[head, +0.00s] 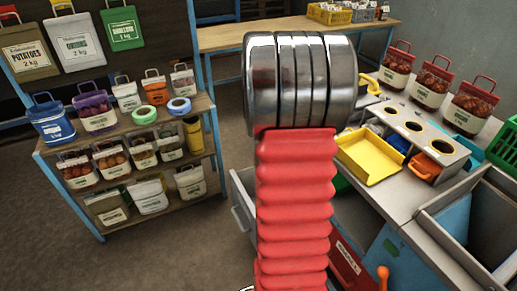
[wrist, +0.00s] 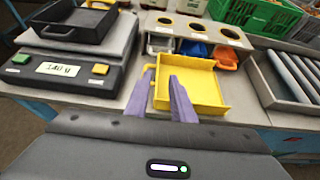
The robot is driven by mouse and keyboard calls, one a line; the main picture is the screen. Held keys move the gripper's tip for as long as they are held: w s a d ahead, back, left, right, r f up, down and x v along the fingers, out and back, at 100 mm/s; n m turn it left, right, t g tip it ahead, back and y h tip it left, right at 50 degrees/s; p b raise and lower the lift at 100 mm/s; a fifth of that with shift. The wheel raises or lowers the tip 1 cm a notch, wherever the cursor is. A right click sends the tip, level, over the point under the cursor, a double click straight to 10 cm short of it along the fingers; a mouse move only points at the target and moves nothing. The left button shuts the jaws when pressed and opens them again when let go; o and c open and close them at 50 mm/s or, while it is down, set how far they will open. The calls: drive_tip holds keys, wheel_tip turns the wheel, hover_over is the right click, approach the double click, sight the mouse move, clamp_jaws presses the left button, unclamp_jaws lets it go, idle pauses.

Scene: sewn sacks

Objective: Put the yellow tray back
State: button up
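The yellow tray (head: 370,158) lies on the grey worktop, in front of a grey rack with round holes, right of my arm in the head view. In the wrist view the yellow tray (wrist: 205,88) looks empty. My gripper (wrist: 160,74) has two purple fingers standing apart, at the tray's left side. Some yellow of the tray shows between the fingers; whether they touch it cannot be told. The rack (wrist: 190,29) holds a blue tray (wrist: 194,48) and an orange tray (wrist: 225,57) in its lower openings. My arm hides the gripper in the head view.
A scale (wrist: 72,68) with a black tray (wrist: 75,22) stands left in the wrist view. A grey roller bed (wrist: 290,80) lies right, and a green crate (wrist: 255,14) behind. Red-topped sacks (head: 432,80) stand along the worktop's back. A shelf (head: 125,135) of sacks is at left.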

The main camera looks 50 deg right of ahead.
drive_tip(key=shift+a, duration=0.1)
drive_tip(key=w+a+r+m+t+y, duration=0.1)
drive_tip(key=w+a+m+t, duration=0.15)
drive_tip(key=a, duration=0.65)
drive_tip(key=w+a+r+m+t+y, duration=0.1)
drive_tip(key=w+a+m+y, duration=0.15)
drive_tip(key=a, duration=0.65)
drive_tip(key=w+a+r+m+t+y, duration=0.1)
drive_tip(key=w+a+m+t, duration=0.15)
drive_tip(key=a, duration=0.75)
drive_tip(key=s+a+m+t+y, duration=0.2)
drive_tip(key=a+m+y, duration=0.1)
drive_tip(key=a, duration=1)
drive_tip(key=s+a+m+t+y, duration=0.2)
drive_tip(key=a+m+y, duration=0.1)
drive_tip(key=a, duration=1.1)
drive_tip(key=shift+s+r+t+y, duration=0.2)
drive_tip(key=shift+r+t+y, duration=0.2)
drive_tip(key=shift+y, duration=0.15)
drive_tip(key=shift+d, duration=0.15)
